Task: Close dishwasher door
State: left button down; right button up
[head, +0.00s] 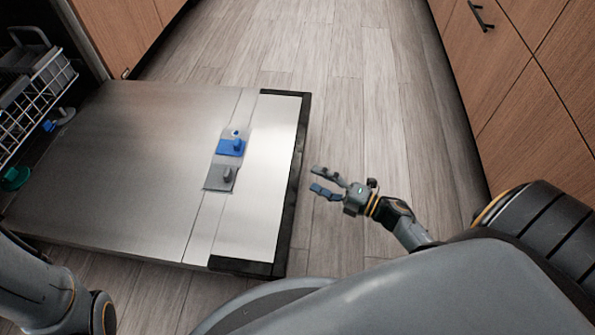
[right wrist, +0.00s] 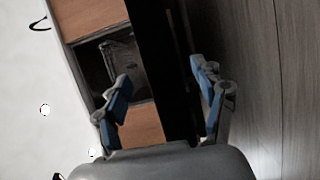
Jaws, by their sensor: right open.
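The dishwasher door (head: 140,150) lies folded down, roughly level above the floor, with its steel inner face up. Its dark outer edge (head: 297,165) runs along the right side of the door in the head view. My right gripper (head: 318,181) is open and empty just to the right of that edge, with a small gap between. In the right wrist view the two blue-padded fingers (right wrist: 165,100) stand apart, with a dark vertical strip between them that may be the door's edge. My left arm shows at the lower left of the head view, but its gripper is out of the picture.
A wire dish rack (head: 35,105) sits in the dishwasher opening at the far left. Wooden cabinets with a dark handle (head: 481,15) stand on the right. The wood floor (head: 350,90) between them is clear.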

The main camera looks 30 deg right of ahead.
aim_at(296, 170)
jog(key=b+x, duration=0.2)
jog(key=x, duration=0.4)
jog(key=shift+f, duration=0.15)
jog(key=shift+w+a, duration=0.35)
jog(key=shift+w, duration=0.2)
grip_shut()
jog(key=shift+r, duration=0.25)
